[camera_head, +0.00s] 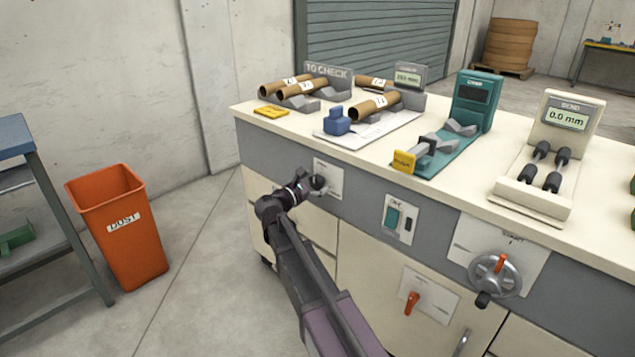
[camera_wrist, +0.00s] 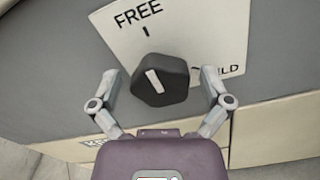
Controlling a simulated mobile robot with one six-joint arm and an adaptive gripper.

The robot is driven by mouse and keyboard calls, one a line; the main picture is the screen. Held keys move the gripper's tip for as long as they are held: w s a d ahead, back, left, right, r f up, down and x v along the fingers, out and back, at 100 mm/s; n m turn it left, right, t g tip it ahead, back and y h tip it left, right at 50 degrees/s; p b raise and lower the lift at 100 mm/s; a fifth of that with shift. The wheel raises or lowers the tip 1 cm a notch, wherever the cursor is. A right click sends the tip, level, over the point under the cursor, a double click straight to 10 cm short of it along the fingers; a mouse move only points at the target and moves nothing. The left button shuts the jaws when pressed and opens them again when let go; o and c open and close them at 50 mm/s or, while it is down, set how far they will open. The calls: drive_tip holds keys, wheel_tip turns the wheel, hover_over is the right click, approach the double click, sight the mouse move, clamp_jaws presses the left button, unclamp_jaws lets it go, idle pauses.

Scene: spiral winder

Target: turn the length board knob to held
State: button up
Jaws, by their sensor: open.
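The length board knob (camera_wrist: 160,80) is a dark, faceted knob with a white pointer line, on a white plate (camera_wrist: 112,32) marked "FREE" at the top and a partly hidden "...LD" at the right. The pointer line lies roughly toward the FREE mark. My gripper (camera_wrist: 163,85) is open, with one finger on each side of the knob; a small gap shows on both sides. In the head view my gripper (camera_head: 309,184) is at the plate (camera_head: 330,172) on the grey front panel, and the knob (camera_head: 319,183) is partly hidden by it.
The bench top above holds cardboard tubes (camera_head: 373,107), a blue block (camera_head: 336,121), a teal gauge (camera_head: 474,99) and a white gauge (camera_head: 567,125). To the right on the front are a switch plate (camera_head: 399,220), a red-handled lever (camera_head: 411,303) and a handwheel (camera_head: 495,275). An orange bin (camera_head: 118,230) stands left.

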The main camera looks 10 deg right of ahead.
drive_tip(key=c, duration=1.2)
drive_tip(key=shift+d, duration=0.1)
drive_tip(key=shift+w+m, duration=0.1)
drive_tip(key=shift+m, duration=0.4)
drive_tip(key=m, duration=0.4)
drive_tip(key=shift+m, duration=0.3)
drive_tip(key=m, duration=0.6)
drive_tip(key=shift+f, duration=0.1)
drive_tip(key=m, duration=0.6)
drive_tip(key=shift+m, duration=0.3)
drive_tip(key=m, duration=0.5)
drive_tip(key=shift+f+m, duration=0.1)
drive_tip(key=shift+m, duration=0.3)
